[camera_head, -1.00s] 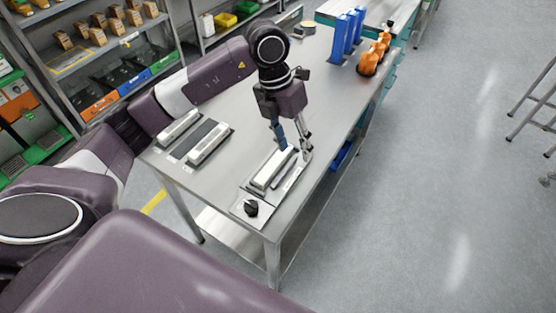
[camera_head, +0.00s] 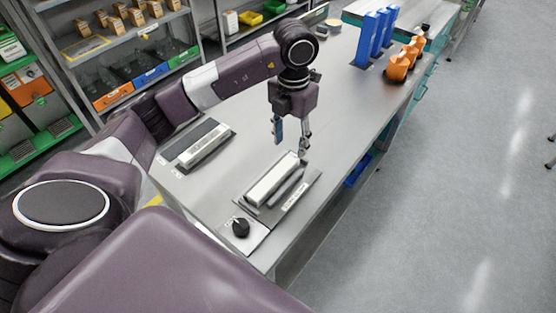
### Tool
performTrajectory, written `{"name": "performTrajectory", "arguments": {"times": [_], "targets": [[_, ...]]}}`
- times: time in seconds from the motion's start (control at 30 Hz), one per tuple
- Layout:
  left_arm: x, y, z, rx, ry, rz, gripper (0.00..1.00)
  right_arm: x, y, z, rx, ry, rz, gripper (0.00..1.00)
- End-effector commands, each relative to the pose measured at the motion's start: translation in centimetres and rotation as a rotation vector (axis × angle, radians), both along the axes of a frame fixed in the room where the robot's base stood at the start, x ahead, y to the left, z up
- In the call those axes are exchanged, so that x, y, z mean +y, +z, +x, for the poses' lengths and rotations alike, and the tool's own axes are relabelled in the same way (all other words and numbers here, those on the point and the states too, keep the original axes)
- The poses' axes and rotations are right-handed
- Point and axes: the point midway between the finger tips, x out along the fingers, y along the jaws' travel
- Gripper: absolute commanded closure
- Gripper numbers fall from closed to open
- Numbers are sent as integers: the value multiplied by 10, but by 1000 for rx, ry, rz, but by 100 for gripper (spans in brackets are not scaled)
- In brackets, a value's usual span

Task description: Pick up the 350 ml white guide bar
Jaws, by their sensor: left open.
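A white guide bar (camera_head: 272,181) lies in a grey fixture plate (camera_head: 252,233) with a black knob at its near end. Another white guide bar (camera_head: 205,147) lies beside a dark strip farther left on the table. I cannot read any volume label, so I cannot tell which bar is the 350 ml one. My left gripper (camera_head: 291,144) points down with its two fingers apart and empty, at the far end of the bar in the fixture, apparently above it. My right gripper is out of view.
Shelves with bins (camera_head: 113,97) stand behind on the left. Open floor lies to the right.

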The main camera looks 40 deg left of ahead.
Motion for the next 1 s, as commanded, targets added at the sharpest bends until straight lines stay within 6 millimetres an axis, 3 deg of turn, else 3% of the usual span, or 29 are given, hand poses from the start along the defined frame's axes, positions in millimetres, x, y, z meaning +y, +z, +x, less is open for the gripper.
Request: {"name": "performTrajectory", "arguments": {"times": [0.5, 0.77, 1.0], "targets": [[1, -58, -8, 2, 0, 0, 55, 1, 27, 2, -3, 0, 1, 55], [1, -64, -7, 0, -2, 1, 55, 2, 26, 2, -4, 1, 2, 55], [1, -63, -7, 0, -2, 1, 78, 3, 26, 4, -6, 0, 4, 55]]}}
